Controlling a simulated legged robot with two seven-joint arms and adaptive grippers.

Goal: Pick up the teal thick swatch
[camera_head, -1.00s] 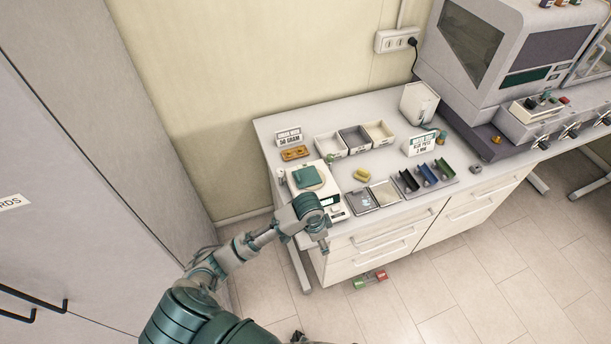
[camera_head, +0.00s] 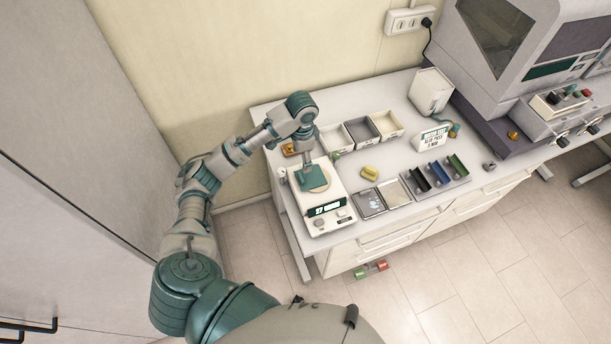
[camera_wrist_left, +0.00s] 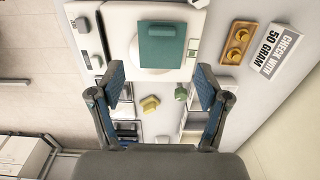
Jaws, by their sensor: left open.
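The teal thick swatch (camera_head: 311,175) lies on the round pan of a white scale (camera_head: 324,213) at the left end of the bench. In the head view my left gripper (camera_head: 308,158) is above the scale, beside the swatch's far edge. My right gripper is not in view.
Several bins (camera_head: 347,123), a yellow object (camera_head: 370,173) and a coloured-slot rack (camera_head: 437,186) lie to the right. A wall is behind.

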